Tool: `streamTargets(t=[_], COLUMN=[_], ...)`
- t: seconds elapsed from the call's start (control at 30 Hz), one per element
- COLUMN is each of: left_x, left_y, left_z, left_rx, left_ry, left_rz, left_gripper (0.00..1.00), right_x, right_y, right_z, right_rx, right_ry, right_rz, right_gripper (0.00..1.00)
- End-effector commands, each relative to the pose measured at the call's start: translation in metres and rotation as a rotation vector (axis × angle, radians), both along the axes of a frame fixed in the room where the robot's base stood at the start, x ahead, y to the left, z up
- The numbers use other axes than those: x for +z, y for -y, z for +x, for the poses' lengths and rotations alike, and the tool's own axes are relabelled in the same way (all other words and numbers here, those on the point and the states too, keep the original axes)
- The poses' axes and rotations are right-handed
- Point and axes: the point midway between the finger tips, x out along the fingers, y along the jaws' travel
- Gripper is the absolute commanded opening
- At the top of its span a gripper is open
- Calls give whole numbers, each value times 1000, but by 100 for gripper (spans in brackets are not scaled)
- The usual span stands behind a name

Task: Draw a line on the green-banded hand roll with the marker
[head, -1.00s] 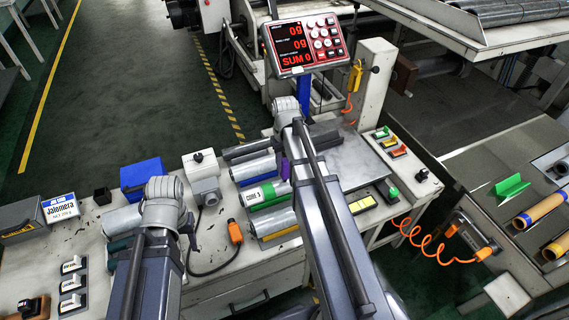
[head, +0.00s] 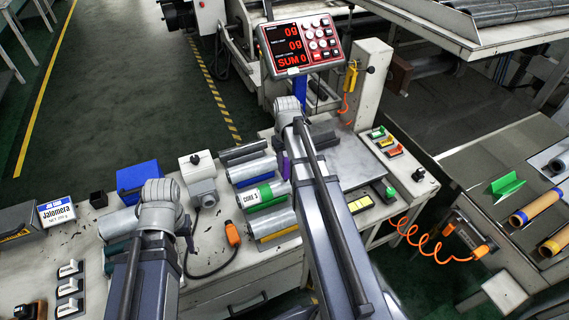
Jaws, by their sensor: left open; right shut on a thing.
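The green-banded hand roll (head: 265,192) lies on the bench between my two arms, with a white label reading CORE 3 on its left end. A green strip runs along its near side. My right gripper (head: 288,108) is beyond the roll, up and to its right. I cannot tell whether anything touches the roll.
A grey box with a knob (head: 198,167) and an orange-ended cable (head: 232,233) are to the left. A metal plate (head: 345,165) is to the right, with a red-digit display (head: 302,43) above.

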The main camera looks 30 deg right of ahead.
Motion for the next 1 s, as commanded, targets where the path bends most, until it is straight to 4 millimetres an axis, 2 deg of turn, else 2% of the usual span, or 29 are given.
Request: streamTargets(t=[0.53,1.0], left_x=[2,36], left_y=[0,0], left_z=[0,0], left_rx=[0,0], left_ry=[0,0], left_rz=[0,0], left_gripper=[50,50], right_x=[2,36], right_y=[4,4], right_z=[0,0], right_rx=[0,0], right_ry=[0,0], right_rz=[0,1], right_gripper=[0,0])
